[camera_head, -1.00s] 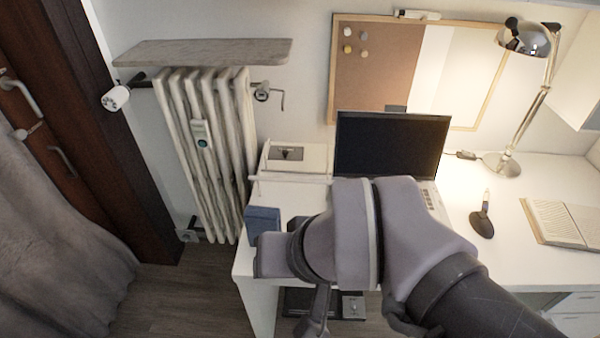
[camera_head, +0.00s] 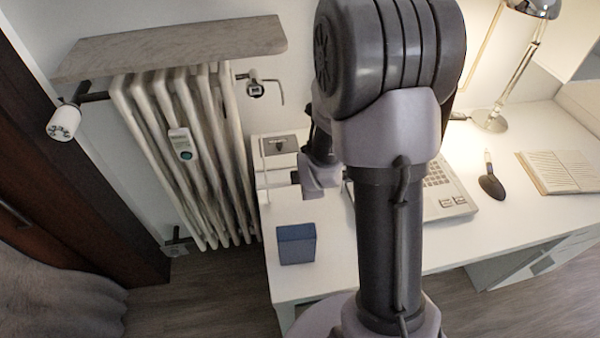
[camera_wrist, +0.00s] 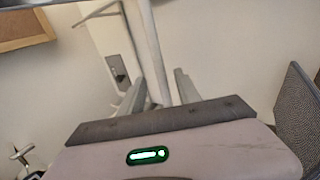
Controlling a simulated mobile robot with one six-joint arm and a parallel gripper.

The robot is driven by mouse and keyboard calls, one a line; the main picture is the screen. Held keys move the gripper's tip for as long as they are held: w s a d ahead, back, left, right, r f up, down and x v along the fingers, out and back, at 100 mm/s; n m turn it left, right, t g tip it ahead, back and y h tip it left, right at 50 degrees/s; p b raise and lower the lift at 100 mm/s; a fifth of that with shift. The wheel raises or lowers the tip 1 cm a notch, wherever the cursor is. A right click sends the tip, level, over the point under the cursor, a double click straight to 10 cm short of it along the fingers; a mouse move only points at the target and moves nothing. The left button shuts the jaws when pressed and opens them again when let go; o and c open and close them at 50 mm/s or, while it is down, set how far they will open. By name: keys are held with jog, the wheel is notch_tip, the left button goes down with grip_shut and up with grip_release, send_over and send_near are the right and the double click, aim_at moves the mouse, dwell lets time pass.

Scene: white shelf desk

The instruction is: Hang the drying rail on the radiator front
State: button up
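The white ribbed radiator (camera_head: 190,150) stands against the wall at left in the head view, a small grey-white device on its front. The drying rail (camera_head: 264,172) appears as thin white rods at the desk's left back, beside the radiator. In the wrist view, a white rod of the rail (camera_wrist: 155,48) runs down between the two fingers of my gripper (camera_wrist: 158,88). The fingers stand apart with a visible gap beside the rod. Their tips are partly hidden by the gripper body, and contact is unclear. In the head view my gripper's fingers are not clearly visible.
A stone-like shelf (camera_head: 175,48) overhangs the radiator. A valve knob (camera_head: 64,122) sticks out left and a pipe valve (camera_head: 257,88) right. A blue box (camera_head: 297,244) stands on the white desk's (camera_head: 340,262) front left.

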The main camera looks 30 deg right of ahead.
jog(key=b+x, duration=0.1)
jog(key=x, duration=0.1)
jog(key=b+x, duration=0.1)
jog(key=x, duration=0.1)
jog(key=b+x, duration=0.1)
jog(key=x, duration=0.1)
jog(key=shift+s+a+f, duration=0.15)
jog(key=shift+a+f, duration=0.15)
jog(key=shift+r, duration=0.2)
grip_shut()
dwell(0.8)
